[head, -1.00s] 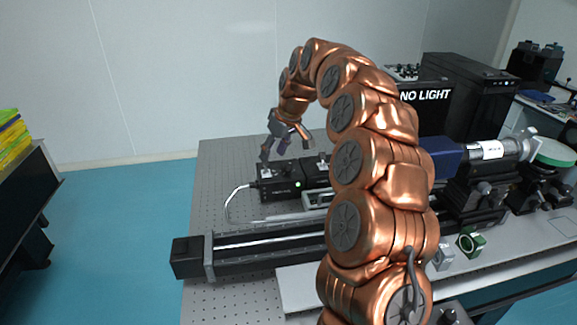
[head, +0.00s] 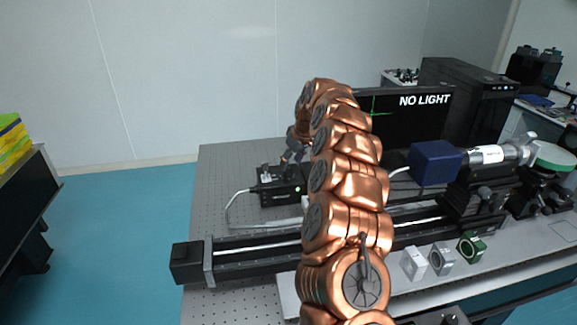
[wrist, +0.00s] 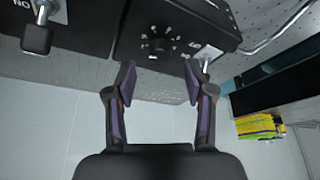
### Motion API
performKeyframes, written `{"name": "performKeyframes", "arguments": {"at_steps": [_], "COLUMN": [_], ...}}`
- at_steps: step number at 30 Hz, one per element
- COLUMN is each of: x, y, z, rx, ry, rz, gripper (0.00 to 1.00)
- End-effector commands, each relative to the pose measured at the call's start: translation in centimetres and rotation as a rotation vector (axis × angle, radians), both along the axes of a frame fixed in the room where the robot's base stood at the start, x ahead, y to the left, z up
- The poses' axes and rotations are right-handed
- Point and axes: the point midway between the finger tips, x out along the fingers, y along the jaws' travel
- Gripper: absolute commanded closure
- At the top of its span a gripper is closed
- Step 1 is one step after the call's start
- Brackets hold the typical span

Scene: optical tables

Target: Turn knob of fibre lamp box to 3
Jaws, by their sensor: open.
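The fibre lamp box (head: 280,194) is a black box with a small green light on its front, standing on the perforated optical table. It fills the upper middle of the wrist view (wrist: 200,18). Its knob (wrist: 155,43) is a dark round piece ringed by white marks. The setting is too small to read. My gripper (wrist: 160,78) is open and empty, its two purple-padded fingers apart, one to either side below the knob in the picture. I see no contact with the knob. In the head view my gripper (head: 290,158) is partly hidden by my arm.
A metal toggle switch (wrist: 206,56) sits beside the right fingertip. Another unit with a black knob (wrist: 36,40) is at the wrist view's upper left. A long black rail (head: 250,252) runs in front of the lamp box. A "NO LIGHT" monitor (head: 420,115) stands behind.

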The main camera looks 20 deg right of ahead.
Motion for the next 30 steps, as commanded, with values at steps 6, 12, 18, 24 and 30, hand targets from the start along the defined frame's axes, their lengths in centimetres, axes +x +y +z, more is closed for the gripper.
{"name": "performKeyframes", "arguments": {"at_steps": [6,12,18,24,30], "x": [1.1,1.4,1.4,1.4,1.4], "y": [0.5,0.5,0.5,0.5,0.5], "z": [-2.5,-3.6,-3.7,-3.7,-3.6], "rx": [0.001,0.000,0.000,-0.001,0.000], "ry": [0.001,-0.001,-0.001,0.000,0.000], "rz": [0.000,-0.001,-0.001,-0.001,0.000], "gripper": [0.46,0.46,0.47,0.68,0.89]}}
